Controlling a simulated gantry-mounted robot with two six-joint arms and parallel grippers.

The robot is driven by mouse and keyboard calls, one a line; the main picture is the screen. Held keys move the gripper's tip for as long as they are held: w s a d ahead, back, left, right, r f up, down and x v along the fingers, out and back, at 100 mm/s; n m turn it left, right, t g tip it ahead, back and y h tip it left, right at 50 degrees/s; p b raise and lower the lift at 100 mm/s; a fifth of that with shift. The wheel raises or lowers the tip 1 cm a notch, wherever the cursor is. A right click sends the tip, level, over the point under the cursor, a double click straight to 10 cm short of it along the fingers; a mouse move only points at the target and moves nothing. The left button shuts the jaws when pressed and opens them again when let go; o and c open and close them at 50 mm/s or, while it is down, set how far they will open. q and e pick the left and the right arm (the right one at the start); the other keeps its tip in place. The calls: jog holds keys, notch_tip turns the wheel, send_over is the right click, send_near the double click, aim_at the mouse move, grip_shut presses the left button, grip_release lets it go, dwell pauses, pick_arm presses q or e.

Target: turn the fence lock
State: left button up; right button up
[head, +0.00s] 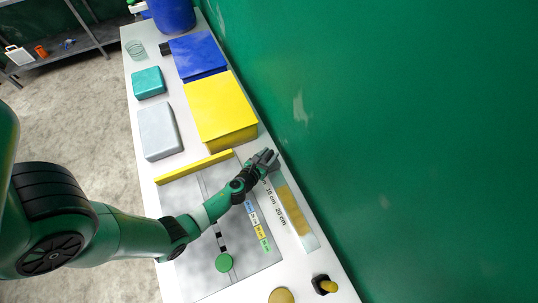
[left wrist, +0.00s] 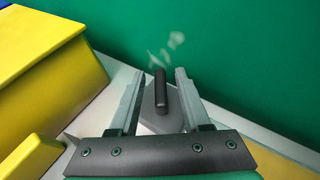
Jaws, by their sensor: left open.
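The fence lock shows in the left wrist view as a dark upright lever (left wrist: 160,92) on a grey block. In the head view my gripper mostly hides it. My left gripper (head: 268,157) is open at the wall side of the bench. In the left wrist view its two fingers (left wrist: 159,76) stand on either side of the lever, with a visible gap on each side. The yellow fence bar (head: 194,167) lies across the grey plate (head: 195,196), left of the gripper. My right gripper is not in view.
A large yellow box (head: 217,104) stands close beyond the gripper, with a blue box (head: 197,55) behind it. The green wall (head: 400,130) runs close along the right. A scale strip (head: 296,212), a green knob (head: 224,262) and a black-and-yellow knob (head: 325,285) lie nearer.

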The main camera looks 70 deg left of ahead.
pick_arm(q)
grip_shut()
jog(key=shift+a+r+m+h+p, duration=0.1)
jog(key=shift+m+h+p, duration=0.2)
jog(key=shift+p, duration=0.05)
jog(key=shift+t, duration=0.3)
grip_release()
